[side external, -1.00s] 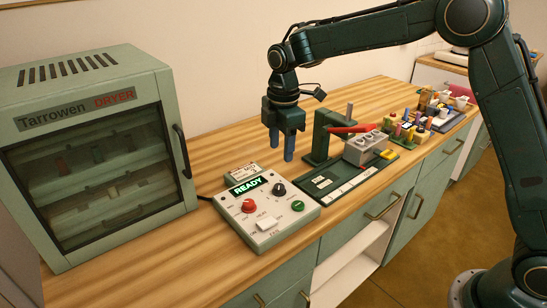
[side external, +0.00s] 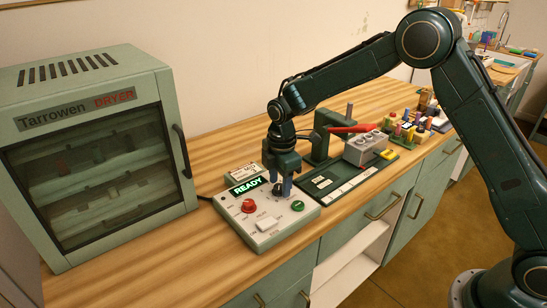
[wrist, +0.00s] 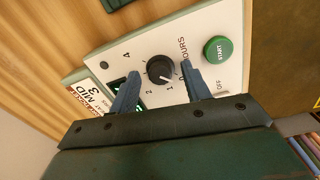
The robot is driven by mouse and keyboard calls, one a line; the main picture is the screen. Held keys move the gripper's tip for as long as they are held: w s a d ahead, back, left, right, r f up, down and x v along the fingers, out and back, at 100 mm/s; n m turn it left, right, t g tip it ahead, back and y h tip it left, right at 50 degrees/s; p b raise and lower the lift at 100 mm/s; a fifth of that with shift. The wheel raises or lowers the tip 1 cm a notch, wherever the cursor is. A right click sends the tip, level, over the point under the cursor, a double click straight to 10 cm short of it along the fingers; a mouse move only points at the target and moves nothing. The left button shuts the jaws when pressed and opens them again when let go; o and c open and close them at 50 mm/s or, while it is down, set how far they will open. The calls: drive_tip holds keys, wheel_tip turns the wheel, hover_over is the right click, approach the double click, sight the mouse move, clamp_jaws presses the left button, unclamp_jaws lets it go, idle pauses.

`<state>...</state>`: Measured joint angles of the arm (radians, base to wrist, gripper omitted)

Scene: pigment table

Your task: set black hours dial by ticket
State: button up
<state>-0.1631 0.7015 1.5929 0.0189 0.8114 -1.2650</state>
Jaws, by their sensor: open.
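The black hours dial (wrist: 160,69) is on the white control box (side external: 262,232), and in the wrist view its pale mark appears to point near the 1. My gripper (wrist: 160,72) is open, with one blue-grey finger on each side of the dial. Whether the fingers touch it is unclear; small gaps seem to show. In the side view my gripper (side external: 278,186) is low over the box and partly hides the dial. The ticket (wrist: 86,95) beside the box reads MID and 3; it also shows in the side view (side external: 242,172).
The box has a green READY display (side external: 246,186), a red knob (side external: 248,206), a white switch (side external: 266,224) and a green START button (side external: 298,206) close to the dial. The dryer (side external: 95,150) stands left. A dark green fixture with a red lever (side external: 355,128) stands right.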

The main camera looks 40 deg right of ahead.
drive_tip(key=c, duration=1)
